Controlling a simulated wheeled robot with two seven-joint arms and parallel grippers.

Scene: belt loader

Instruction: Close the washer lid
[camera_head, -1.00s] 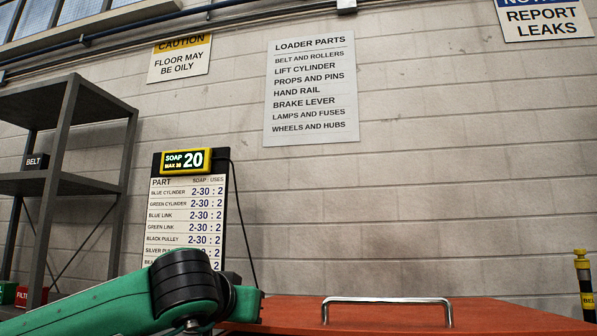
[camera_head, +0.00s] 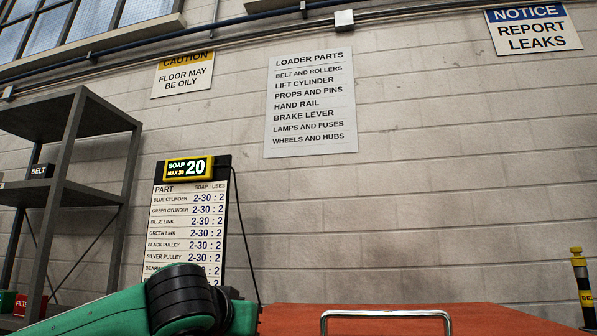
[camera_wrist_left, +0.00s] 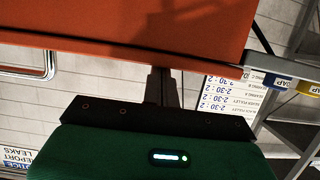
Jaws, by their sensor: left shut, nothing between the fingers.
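The washer lid (camera_head: 390,325) is an orange-red panel along the bottom of the head view, with a silver bar handle (camera_head: 386,314). Most of it lies below the frame. In the left wrist view, which is upside down, the orange panel (camera_wrist_left: 120,22) fills the top, and the handle (camera_wrist_left: 28,72) shows at the left. My left gripper (camera_wrist_left: 164,74) is shut and empty, its fingertips at the panel's dark edge; I cannot tell whether they touch it. In the head view only my green left arm shows, at the lower left. My right gripper is out of view.
A soap board (camera_head: 187,225) with a lit "20" display stands left of the lid by the wall. A grey metal shelf (camera_head: 62,185) stands at the far left. A black and yellow cylinder (camera_head: 582,278) stands at the right.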

